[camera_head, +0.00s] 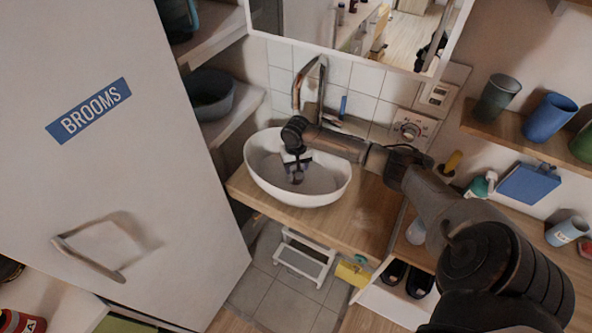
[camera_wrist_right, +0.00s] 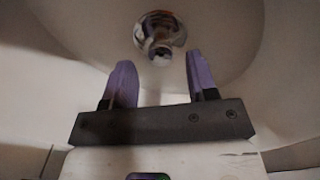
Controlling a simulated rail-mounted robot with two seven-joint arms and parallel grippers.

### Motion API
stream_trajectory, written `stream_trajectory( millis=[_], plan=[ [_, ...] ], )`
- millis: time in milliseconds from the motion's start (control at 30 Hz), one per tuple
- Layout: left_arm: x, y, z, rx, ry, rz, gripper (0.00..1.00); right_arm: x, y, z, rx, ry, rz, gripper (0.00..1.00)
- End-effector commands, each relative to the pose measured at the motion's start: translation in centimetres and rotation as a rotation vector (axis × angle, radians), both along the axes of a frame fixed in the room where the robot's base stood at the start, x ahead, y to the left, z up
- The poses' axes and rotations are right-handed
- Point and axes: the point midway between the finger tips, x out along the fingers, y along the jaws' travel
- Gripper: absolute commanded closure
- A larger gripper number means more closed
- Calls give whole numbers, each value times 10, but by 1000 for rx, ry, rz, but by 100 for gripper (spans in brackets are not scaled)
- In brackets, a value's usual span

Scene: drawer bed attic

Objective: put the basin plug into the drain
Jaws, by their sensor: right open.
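The white oval basin (camera_head: 334,187) stands on the wooden counter. My right gripper (camera_head: 297,178) reaches down inside it. In the right wrist view my right gripper (camera_wrist_right: 160,68) has its two purple-tipped fingers spread apart with nothing between them. A round chrome piece with a small knob-like centre, looking like the basin plug (camera_wrist_right: 160,35) at the drain, shows on the basin floor just beyond the fingertips. I cannot tell whether it is seated in the drain, as the drain opening is not distinct. In the head view my gripper hides that part. My left gripper is out of view.
A tall chrome tap (camera_head: 308,88) rises behind the basin, close to my right arm. A mirror cabinet edge (camera_head: 352,50) hangs above. The brooms cabinet (camera_head: 125,170) stands left. A cup shelf (camera_head: 520,135) is at right. A white step stool (camera_head: 303,258) stands below.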

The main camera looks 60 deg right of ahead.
Motion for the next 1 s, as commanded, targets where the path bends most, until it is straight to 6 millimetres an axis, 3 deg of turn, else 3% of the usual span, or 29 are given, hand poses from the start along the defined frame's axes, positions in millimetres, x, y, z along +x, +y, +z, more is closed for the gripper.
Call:
stream_trajectory(
  millis=[100,300,1000],
  plan=[
    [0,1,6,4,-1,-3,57,0,0,19,0,-1,-1,47],
    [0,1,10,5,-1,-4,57,0,0,36,1,-1,0,47],
    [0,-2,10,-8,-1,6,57,0,0,41,1,-1,-1,47]
  ],
)
